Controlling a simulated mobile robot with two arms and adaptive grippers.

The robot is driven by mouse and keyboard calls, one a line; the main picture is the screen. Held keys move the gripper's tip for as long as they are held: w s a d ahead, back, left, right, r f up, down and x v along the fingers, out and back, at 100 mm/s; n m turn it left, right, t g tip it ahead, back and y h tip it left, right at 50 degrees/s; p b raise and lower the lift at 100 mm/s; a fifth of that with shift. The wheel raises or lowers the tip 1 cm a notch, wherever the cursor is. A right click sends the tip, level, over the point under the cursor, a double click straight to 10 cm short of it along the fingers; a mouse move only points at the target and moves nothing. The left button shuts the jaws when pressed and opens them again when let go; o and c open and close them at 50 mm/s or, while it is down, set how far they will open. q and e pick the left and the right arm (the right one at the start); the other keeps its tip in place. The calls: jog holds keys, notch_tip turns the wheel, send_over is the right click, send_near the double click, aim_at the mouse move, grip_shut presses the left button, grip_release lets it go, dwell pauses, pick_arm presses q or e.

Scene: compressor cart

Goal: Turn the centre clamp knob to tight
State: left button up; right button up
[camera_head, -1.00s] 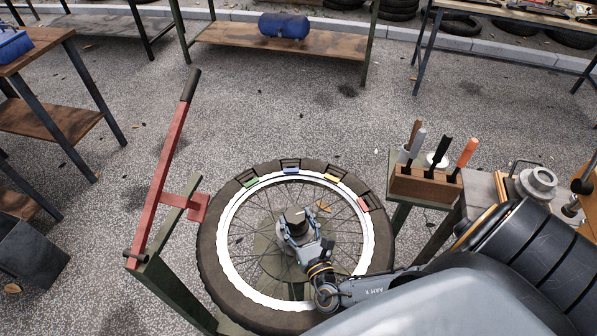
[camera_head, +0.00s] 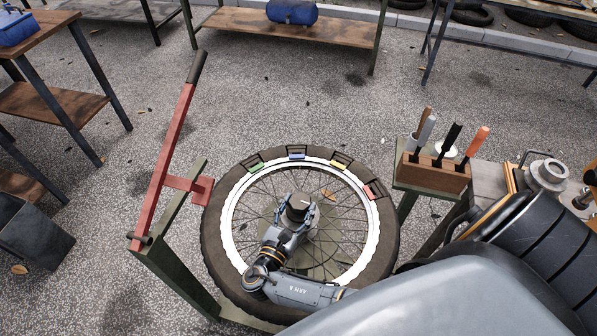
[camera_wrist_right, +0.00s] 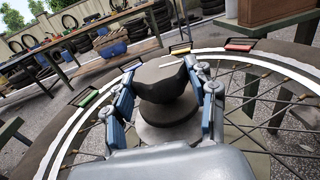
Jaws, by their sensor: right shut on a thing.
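The centre clamp knob (camera_head: 299,203) is a dark round knob with a pale pointer line on its top, at the middle of the spoked wheel (camera_head: 384,240). It also shows large in the right wrist view (camera_wrist_right: 165,82). My right gripper (camera_head: 299,209) is shut on the knob, with one finger on each side of it. In the right wrist view the gripper fingers (camera_wrist_right: 165,95) flank the knob, and a wider grey disc lies below it. My left gripper is not in view.
A red lever (camera_head: 167,160) stands left of the wheel on a green frame. A wooden block (camera_head: 432,173) with several handled tools stands to the right. Colored tags sit along the far rim. A blue tank (camera_head: 291,11) lies on a back bench.

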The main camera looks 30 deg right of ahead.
jog(key=shift+m+g+h, duration=0.3)
jog(key=shift+g, duration=0.1)
jog(key=o, duration=1.2)
jog(key=v, duration=1.2)
jog(key=shift+r, duration=0.1)
